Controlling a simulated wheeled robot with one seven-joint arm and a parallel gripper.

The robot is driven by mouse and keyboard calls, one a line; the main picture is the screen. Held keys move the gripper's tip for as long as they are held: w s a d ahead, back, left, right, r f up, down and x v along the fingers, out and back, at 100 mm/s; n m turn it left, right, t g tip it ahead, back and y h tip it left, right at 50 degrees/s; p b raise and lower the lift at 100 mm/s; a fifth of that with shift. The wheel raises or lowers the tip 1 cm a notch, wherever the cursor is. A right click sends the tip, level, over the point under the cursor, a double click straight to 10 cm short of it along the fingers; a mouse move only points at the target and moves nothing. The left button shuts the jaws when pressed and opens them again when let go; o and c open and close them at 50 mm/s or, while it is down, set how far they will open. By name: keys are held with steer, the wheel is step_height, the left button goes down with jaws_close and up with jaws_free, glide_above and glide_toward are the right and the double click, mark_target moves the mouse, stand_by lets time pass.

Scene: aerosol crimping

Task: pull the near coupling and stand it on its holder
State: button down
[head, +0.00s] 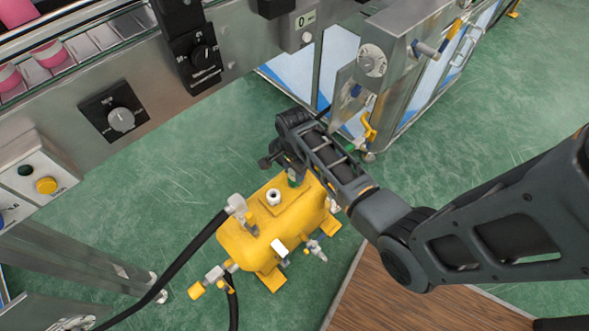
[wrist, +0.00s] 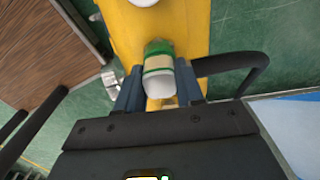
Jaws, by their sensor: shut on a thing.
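My gripper (head: 284,164) is over the far end of the yellow tank (head: 245,243). In the wrist view, my gripper (wrist: 159,94) is shut on a short cylinder with a green band and a pale end, which I take as the near coupling (wrist: 159,72). A bit of its green shows in the head view (head: 294,180), beside my gripper and above the tank. The arm hides much of it, and I cannot tell whether it is still seated on the tank. I cannot make out which part is its holder.
A black hose (head: 187,256) joins fittings at the tank's left end. A white-topped fitting (head: 273,197) stands on the tank. A steel machine with knobs (head: 121,119) runs along the upper left. A framed cabinet (head: 372,62) stands upper right.

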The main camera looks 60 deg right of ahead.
stand_by(0.7)
steer(key=c, duration=0.6)
jaws_free()
steer(key=shift+f, duration=0.1)
step_height(320, 180, up, 8)
steer(key=shift+f+p, duration=0.1)
steer(key=shift+p, duration=0.9)
